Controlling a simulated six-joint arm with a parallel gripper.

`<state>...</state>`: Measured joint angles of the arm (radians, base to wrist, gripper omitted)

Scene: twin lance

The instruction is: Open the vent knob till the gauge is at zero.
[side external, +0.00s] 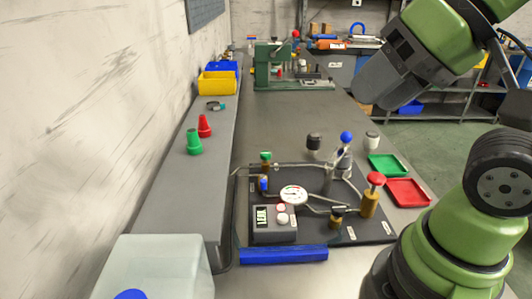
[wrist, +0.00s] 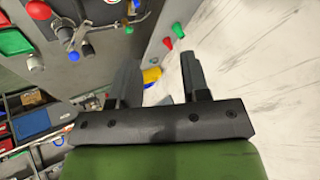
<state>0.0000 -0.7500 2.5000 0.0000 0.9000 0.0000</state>
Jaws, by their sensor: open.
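The round white gauge (side external: 293,194) sits on a dark panel (side external: 365,228) with pipes and several knobs; its needle is too small to read. The knobs include a red one (side external: 375,179), a blue ball (side external: 346,137), a small green one (side external: 266,156) and a black one (side external: 337,209). I cannot tell which is the vent knob. My gripper (side external: 385,82) is high at the upper right, above and apart from the panel. In the wrist view my gripper (wrist: 158,72) has its two fingers spread with nothing between them. The red knob (wrist: 38,9) and blue ball (wrist: 74,56) show there too.
A grey box with a display (side external: 274,228) stands on the panel by the gauge. Green (side external: 389,165) and red (side external: 408,192) trays lie to the right. A blue bar (side external: 283,255) lies in front. Red (side external: 204,126) and green (side external: 194,142) cones stand on the left ledge.

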